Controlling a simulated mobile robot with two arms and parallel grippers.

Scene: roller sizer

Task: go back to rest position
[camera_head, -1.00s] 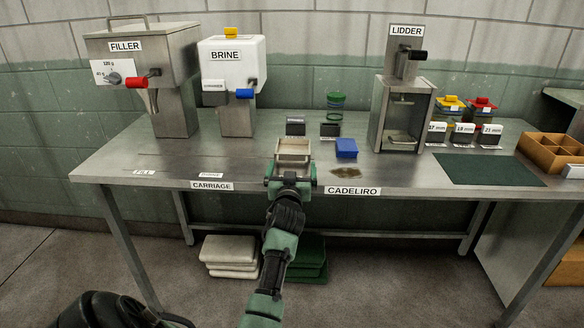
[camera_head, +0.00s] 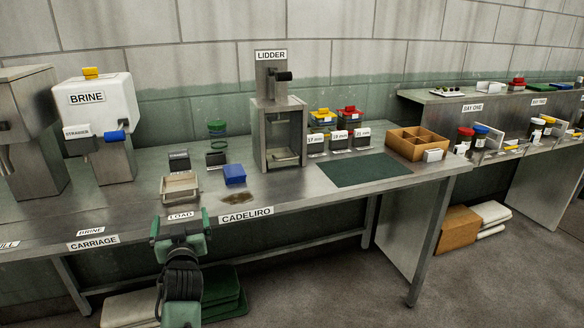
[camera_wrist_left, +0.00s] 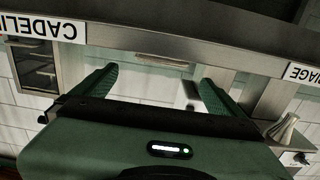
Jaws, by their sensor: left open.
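My left gripper (camera_head: 180,232) is in front of the table's front edge, just below the LOAD label (camera_head: 181,215). Its two green fingers stand apart with nothing between them, which also shows in the left wrist view (camera_wrist_left: 158,85). The small metal tray (camera_head: 180,187) sits on the table just behind the LOAD label, apart from the gripper. My right gripper is not in view.
The steel table (camera_head: 300,205) has its front edge close to my left gripper. A blue box (camera_head: 235,174), the lidder (camera_head: 279,130) and the brine machine (camera_head: 100,120) stand on it. A green mat (camera_head: 358,170) lies to the right. Folded cloths lie on the floor below.

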